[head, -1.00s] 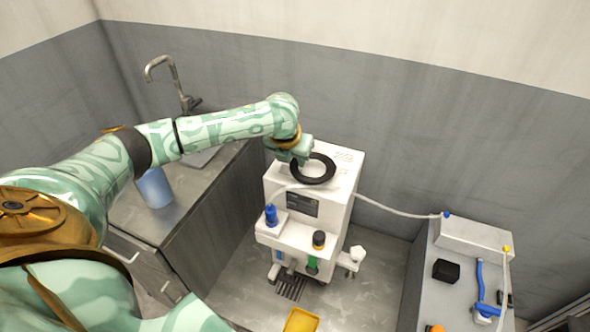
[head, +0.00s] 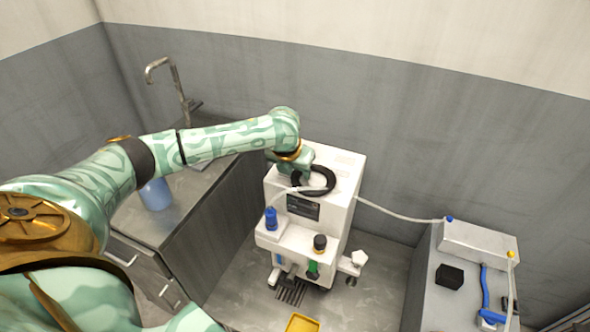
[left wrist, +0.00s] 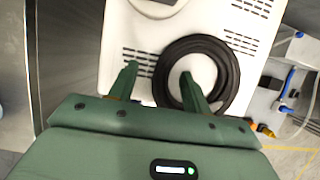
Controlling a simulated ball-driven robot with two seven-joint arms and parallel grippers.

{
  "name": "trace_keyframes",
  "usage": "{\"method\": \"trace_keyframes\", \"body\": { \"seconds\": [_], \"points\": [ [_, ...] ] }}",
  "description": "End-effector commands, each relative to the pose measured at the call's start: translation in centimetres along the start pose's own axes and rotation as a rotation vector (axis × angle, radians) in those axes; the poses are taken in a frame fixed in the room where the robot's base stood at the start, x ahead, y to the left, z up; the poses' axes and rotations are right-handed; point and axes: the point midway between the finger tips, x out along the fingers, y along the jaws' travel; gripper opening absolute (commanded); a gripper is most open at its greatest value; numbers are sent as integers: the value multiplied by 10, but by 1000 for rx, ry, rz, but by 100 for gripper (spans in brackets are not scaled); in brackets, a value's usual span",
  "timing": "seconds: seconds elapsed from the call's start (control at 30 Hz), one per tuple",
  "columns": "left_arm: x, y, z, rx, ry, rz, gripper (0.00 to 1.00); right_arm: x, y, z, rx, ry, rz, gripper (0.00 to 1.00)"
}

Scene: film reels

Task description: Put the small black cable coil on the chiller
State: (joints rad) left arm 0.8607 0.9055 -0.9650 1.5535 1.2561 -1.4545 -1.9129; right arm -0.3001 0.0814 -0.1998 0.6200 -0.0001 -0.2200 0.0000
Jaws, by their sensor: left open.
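The black cable coil (head: 329,187) lies as a flat ring on the white top of the chiller (head: 345,160), near its front in the head view. It also shows in the left wrist view (left wrist: 229,80), where it appears to rest on the vented top. My left gripper (left wrist: 158,76) is open. One finger is outside the coil and the other is over its central hole, with the coil's near-side band between them. In the head view my left gripper (head: 287,165) is at the coil's left side and partly hidden by my wrist. My right gripper is not in view.
A counter with a tap (head: 172,80) and a blue container (head: 156,194) stands at left. A grey bench (head: 430,295) with a black block (head: 449,276) stands at right. A pale hose (head: 400,212) links chiller and bench. A yellow tray (head: 302,323) is on the floor.

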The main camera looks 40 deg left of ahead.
Motion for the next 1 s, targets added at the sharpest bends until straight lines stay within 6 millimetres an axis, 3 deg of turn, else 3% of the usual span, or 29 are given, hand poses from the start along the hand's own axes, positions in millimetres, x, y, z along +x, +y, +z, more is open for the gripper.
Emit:
{"method": "trace_keyframes", "body": {
  "seconds": [0.3, 0.5, 0.67, 1.0],
  "points": [
    [-72, 1, 3, 2, -5, 0, 48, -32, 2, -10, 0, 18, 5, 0],
    [-108, 0, 2, 0, -2, -1, 48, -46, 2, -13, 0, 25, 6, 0],
    [-119, 0, 1, 0, -1, -1, 48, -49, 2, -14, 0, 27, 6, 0],
    [-119, 0, 0, -1, 0, -1, 48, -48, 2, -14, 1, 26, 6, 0]
  ]
}}
